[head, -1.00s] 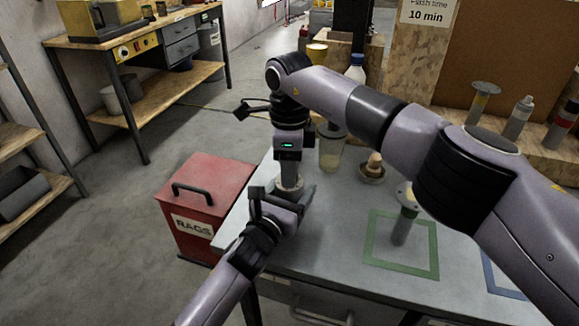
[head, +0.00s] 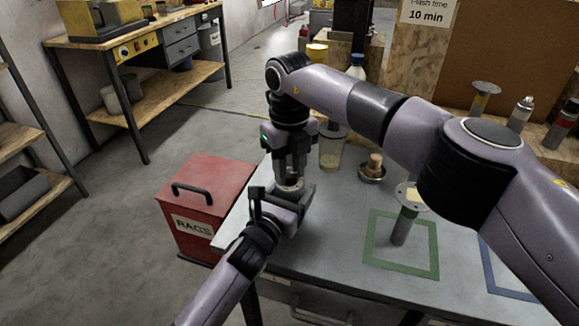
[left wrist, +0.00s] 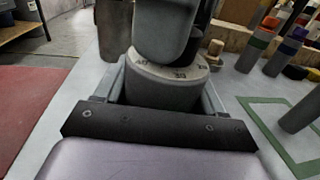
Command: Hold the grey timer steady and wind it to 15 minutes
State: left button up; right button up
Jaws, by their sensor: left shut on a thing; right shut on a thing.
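The grey timer (left wrist: 160,88) is a squat round body with a pale numbered dial ring on top. It stands near the left end of the bench, and its pale top shows in the head view (head: 290,185). My left gripper (head: 282,199) is shut around the timer's body from the near side, a finger on each side in the left wrist view. My right gripper (head: 291,177) comes down from above and is shut on the timer's knob. Its fingers hide the knob and part of the dial. I cannot read the setting.
A red RAGS bin (head: 207,203) stands left of the bench (head: 330,240). A clear cup (head: 330,153) and a small dish with a wooden-topped thing (head: 373,168) are right of the timer. A flanged grey cylinder (head: 405,222) stands inside a green outline (head: 372,238).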

aim_at(289, 173)
pick_arm(q)
jog(key=shift+f, duration=0.1)
pick_arm(e)
jog(key=shift+r+m, duration=0.1)
jog(key=shift+m, duration=1.1)
jog(key=o, duration=1.1)
jog(key=shift+c, duration=0.2)
notch_tip(289, 173, up, 12)
